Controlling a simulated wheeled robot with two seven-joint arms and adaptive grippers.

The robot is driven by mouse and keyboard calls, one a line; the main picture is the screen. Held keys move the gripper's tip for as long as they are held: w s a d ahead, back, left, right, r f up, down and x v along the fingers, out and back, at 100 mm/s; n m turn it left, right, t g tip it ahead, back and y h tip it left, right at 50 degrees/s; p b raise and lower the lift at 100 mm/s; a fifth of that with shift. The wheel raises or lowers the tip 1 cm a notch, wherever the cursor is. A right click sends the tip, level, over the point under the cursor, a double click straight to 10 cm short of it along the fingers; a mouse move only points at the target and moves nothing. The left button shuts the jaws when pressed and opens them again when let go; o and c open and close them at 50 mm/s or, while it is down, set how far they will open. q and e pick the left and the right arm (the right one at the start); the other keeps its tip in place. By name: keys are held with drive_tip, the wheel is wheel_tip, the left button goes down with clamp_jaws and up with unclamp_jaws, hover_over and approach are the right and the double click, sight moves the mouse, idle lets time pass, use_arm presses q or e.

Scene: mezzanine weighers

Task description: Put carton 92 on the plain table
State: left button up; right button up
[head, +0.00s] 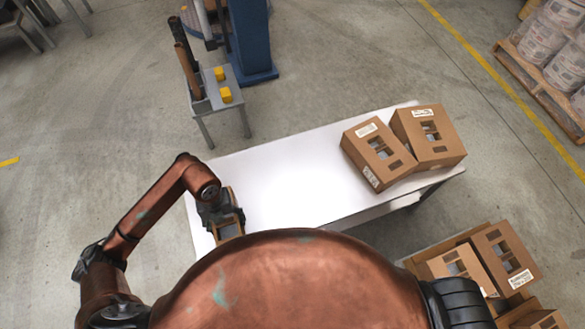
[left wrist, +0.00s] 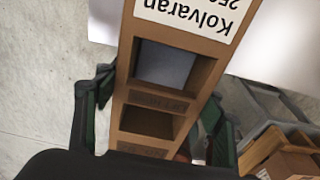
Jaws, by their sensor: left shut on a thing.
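My left gripper (head: 222,212) is shut on a brown carton (head: 229,232) at the left end of a white table (head: 290,180). My own body hides part of this carton in the head view. In the left wrist view the carton (left wrist: 152,98) stands between the green-lined fingers of my left gripper (left wrist: 158,90). It has square openings and a white label reading "Kolvaran", upside down. No number 92 is legible. I cannot tell whether the carton touches the table. My right gripper is not in view.
Two brown cartons, one (head: 377,154) beside another (head: 430,136), lie at the table's right end. The middle of the top is clear. More cartons (head: 503,258) are stacked at the lower right. A small grey stand (head: 222,100) with yellow blocks is behind the table.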

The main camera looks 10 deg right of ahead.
use_arm(q)
drive_tip(key=shift+w+a+f, duration=0.2)
drive_tip(key=shift+a, duration=0.05)
drive_tip(key=shift+w+a+f+b, duration=0.35)
drive_tip(key=shift+w+a+f, duration=1.25)
drive_tip(key=shift+f, duration=0.5)
drive_tip(key=shift+w+a+f+b, duration=0.35)
drive_tip(key=shift+w+a+f, duration=1.2)
drive_tip(key=shift+f, duration=0.6)
drive_tip(key=shift+w+a+f+b, duration=0.35)
drive_tip(key=shift+w+a+f, duration=1.2)
drive_tip(key=shift+f, duration=0.55)
drive_tip(key=shift+s+a+f, duration=0.1)
drive_tip(key=shift+f, duration=0.05)
drive_tip(key=o, duration=2.1)
